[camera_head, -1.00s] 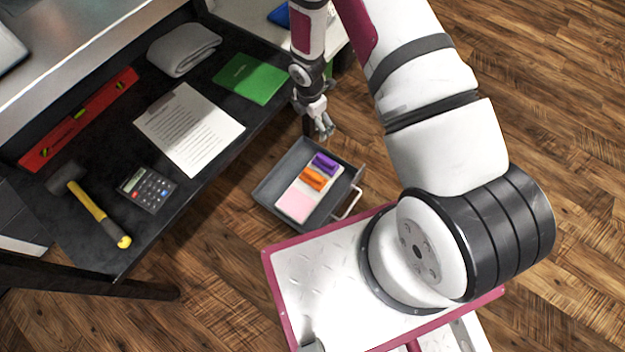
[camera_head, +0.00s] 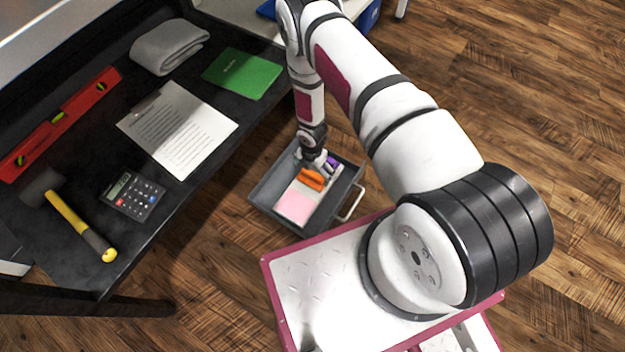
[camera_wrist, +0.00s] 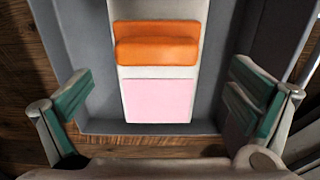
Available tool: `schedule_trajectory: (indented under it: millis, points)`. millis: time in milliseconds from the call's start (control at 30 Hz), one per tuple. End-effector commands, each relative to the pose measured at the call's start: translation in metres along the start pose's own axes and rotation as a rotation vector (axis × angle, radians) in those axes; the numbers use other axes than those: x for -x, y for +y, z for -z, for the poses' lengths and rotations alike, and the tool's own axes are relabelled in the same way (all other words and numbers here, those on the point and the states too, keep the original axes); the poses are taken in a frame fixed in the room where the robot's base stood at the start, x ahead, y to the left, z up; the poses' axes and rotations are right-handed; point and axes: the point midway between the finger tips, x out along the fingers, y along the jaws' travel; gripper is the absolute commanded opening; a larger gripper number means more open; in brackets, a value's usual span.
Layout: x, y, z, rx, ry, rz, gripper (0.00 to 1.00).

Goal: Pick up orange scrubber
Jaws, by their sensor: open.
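In the wrist view the orange scrubber (camera_wrist: 156,44) lies crosswise, ahead of and between the fingers. The height of the fingers above the scrubber is hard to tell.
A pink pad (camera_head: 296,206) lies in front of the scrubber. The drawer walls surround them, with a handle (camera_head: 352,204) at right. The dark desk (camera_head: 120,247) beside it holds a hammer, calculator, paper and green book.

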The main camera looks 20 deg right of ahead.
Motion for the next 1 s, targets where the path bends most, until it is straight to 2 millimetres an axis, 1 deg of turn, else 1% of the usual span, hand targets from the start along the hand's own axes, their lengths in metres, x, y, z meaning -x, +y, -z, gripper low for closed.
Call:
schedule_trajectory:
  millis: [233,533,633,800,833,867,900,967,1000]
  points:
    - [-0.013,0.001,-0.002,-0.001,-0.001,-0.001,1.00]
    - [-0.052,0.003,-0.004,-0.002,0.000,0.000,1.00]
    - [-0.056,0.003,-0.004,-0.001,0.000,0.000,1.00]
    - [-0.055,0.004,-0.004,-0.001,0.000,-0.001,1.00]
    - [-0.055,0.004,-0.004,-0.001,0.000,-0.001,0.95]
    - [-0.055,0.004,-0.004,-0.001,0.000,-0.001,0.89]
    - [-0.055,0.004,-0.004,-0.001,0.000,-0.001,0.80]
    - [-0.055,0.004,-0.004,-0.001,0.000,0.000,0.66]
    - [-0.055,0.004,-0.004,-0.001,0.000,0.000,0.57]
